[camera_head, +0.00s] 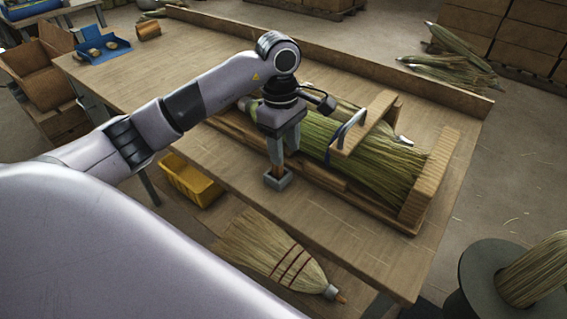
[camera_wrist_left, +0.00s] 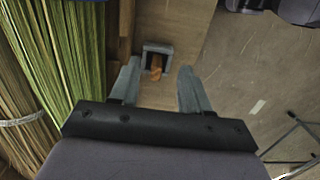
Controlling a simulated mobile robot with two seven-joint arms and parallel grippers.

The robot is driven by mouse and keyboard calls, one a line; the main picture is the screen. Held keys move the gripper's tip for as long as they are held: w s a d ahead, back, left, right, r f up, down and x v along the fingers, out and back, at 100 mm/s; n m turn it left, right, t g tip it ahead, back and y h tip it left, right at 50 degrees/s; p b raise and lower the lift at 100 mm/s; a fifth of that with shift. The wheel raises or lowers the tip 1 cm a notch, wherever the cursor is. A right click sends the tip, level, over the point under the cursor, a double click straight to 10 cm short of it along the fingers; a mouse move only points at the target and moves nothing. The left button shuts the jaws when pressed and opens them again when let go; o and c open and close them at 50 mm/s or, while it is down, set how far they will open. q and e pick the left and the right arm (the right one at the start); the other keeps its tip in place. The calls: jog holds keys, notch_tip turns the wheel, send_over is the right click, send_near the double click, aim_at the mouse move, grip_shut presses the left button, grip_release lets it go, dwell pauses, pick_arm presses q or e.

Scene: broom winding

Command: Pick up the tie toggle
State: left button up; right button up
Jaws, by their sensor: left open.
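The tie toggle looks like a small orange-brown piece (camera_head: 278,172) standing in a grey square holder (camera_head: 272,183) near the table's front edge. In the left wrist view the toggle (camera_wrist_left: 156,66) shows in front of the holder's dark opening (camera_wrist_left: 157,47). My left gripper (camera_head: 284,148) points down over the holder, its fingers just above the toggle. In the left wrist view my left gripper (camera_wrist_left: 158,85) is open, with nothing held between its fingers. The toggle lies beyond the fingertips, between them but closer to the left one. My right gripper is not in view.
A wooden press frame (camera_head: 424,190) with broom straw (camera_head: 375,165) and a blue-grey handle (camera_head: 349,130) stands just right of my gripper. A yellow bin (camera_head: 190,181) and a finished broom (camera_head: 268,250) lie below the table's front edge.

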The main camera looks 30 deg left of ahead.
aim_at(278, 170)
pick_arm(q)
jog(key=shift+w+a+r+y, duration=0.1)
jog(key=shift+a+r+y, duration=0.05)
jog(key=shift+a, duration=0.2)
jog(key=shift+w+a+r+y, duration=0.1)
jog(key=shift+a+y, duration=0.05)
jog(key=shift+a, duration=0.2)
jog(key=shift+a+f, duration=0.2)
jog(key=shift+a+f+p, duration=0.15)
jog(key=shift+f+p, duration=0.5)
jog(key=shift+f, duration=2.55)
jog(key=shift+c, duration=0.3)
grip_shut()
